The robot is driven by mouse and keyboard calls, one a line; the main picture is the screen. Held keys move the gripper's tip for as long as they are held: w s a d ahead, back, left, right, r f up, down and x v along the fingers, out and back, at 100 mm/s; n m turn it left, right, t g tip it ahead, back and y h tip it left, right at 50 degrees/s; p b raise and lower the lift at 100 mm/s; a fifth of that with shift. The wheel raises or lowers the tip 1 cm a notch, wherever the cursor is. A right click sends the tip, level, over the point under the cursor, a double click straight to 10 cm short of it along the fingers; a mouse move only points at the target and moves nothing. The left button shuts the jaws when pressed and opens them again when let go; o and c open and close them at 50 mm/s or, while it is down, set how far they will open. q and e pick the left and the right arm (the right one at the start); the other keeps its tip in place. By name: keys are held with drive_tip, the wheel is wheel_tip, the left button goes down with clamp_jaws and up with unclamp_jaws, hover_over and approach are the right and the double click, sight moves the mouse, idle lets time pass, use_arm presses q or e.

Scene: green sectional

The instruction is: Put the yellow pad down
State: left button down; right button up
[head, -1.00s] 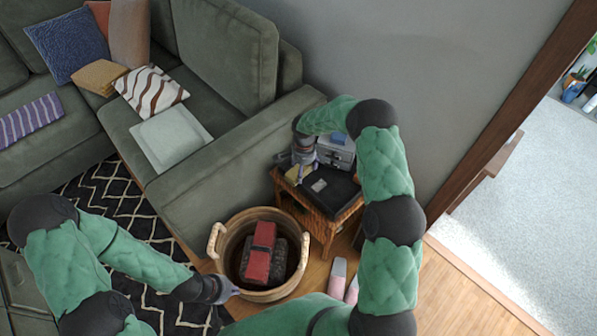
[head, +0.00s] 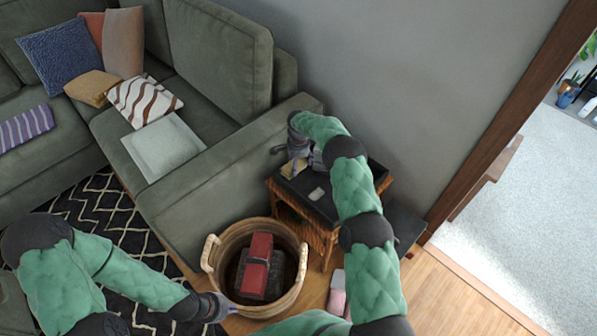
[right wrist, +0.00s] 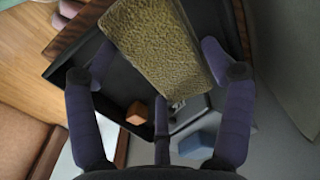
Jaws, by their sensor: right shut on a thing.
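The yellow pad (right wrist: 165,45) is a thick, rough-textured block in the right wrist view, held over a black surface. In the head view a small part of the pad (head: 289,170) shows below my right gripper (head: 292,160), at the far left side of the small wooden table (head: 318,235). My right gripper also shows in the right wrist view (right wrist: 160,75), shut on the pad with fingers at both sides. Whether the pad touches the black top (head: 325,207) cannot be told. My left gripper (head: 228,307) is beside the basket's near left rim; its fingers are too small to judge.
A woven basket (head: 211,253) holding a red and black object (head: 259,262) stands before the table. A small light object (head: 317,194) lies on the table top. The green sofa (head: 195,195) is to the left, the wall behind. A brown block (right wrist: 137,113) shows in the wrist view.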

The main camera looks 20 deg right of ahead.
sight(299, 164)
drive_tip(key=shift+w+d+f+b, duration=0.2)
drive_tip(key=shift+w+f+b, duration=0.15)
drive_tip(key=shift+w+f, duration=0.2)
drive_tip(key=shift+w+d+f+b, duration=0.2)
drive_tip(key=shift+w+f+b, duration=0.15)
drive_tip(key=shift+f, duration=0.25)
drive_tip(key=shift+w+d+f+b, duration=0.1)
drive_tip(key=shift+w+f+b, duration=0.15)
drive_tip(key=shift+f+b, duration=0.25)
wheel_tip(299, 164, down, 3)
drive_tip(key=shift+r+b, duration=0.15)
drive_tip(key=shift+b, duration=0.2)
drive_tip(key=shift+f, duration=0.25)
drive_tip(key=o, duration=1)
